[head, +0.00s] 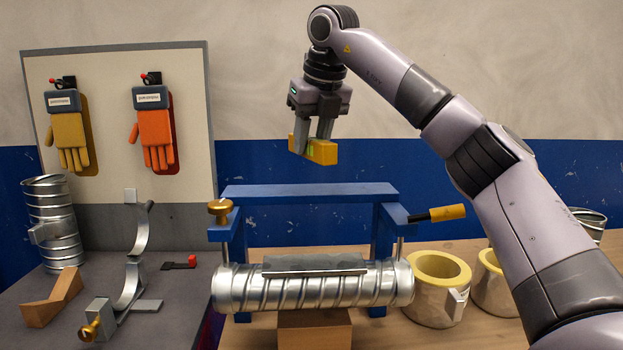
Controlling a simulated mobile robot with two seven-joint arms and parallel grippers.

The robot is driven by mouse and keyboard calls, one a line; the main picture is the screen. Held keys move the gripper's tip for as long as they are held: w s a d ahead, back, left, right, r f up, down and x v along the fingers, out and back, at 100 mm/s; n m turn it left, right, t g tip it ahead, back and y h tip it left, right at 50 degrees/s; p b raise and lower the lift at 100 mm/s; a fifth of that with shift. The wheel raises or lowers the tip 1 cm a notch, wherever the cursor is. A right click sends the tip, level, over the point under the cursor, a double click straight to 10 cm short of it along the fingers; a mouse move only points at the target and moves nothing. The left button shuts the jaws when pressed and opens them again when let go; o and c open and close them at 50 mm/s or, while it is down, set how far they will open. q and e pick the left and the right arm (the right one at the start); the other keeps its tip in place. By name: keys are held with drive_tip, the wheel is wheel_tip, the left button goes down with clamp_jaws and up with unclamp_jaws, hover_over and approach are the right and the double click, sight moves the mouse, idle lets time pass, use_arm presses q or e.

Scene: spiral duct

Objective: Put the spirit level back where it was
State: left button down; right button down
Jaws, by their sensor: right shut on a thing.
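The spirit level (325,151) is a short yellow block with a green vial. My right gripper (315,143) is shut on it and holds it in the air, above a blue frame (310,191). A ribbed metal spiral duct (330,293) lies level in front of the blue frame. A grey plate or strip (315,264) lies along the top of the duct. The level is well above the duct and touches only my gripper. My left gripper is not in view.
A wooden block (315,332) is under the duct. Lined metal pots (437,285) stand at the right. An upright duct piece (52,225), a curved metal bracket (130,285) and a wooden piece (52,299) are at the left. Gloves (152,143) hang on a board (112,110).

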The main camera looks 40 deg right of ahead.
sight(317, 140)
drive_tip(key=shift+f+b, duration=0.3)
drive_tip(key=shift+f, duration=2.6)
drive_tip(key=shift+f, duration=0.1)
drive_tip(key=c, duration=0.8)
unclamp_jaws()
drive_tip(key=shift+f, duration=0.1)
drive_tip(key=p+v, duration=0.1)
drive_tip(key=v, duration=1)
drive_tip(key=shift+a, duration=0.1)
drive_tip(key=shift+s+a+r, duration=0.1)
drive_tip(key=shift+s+r, duration=0.15)
drive_tip(key=shift+r, duration=0.4)
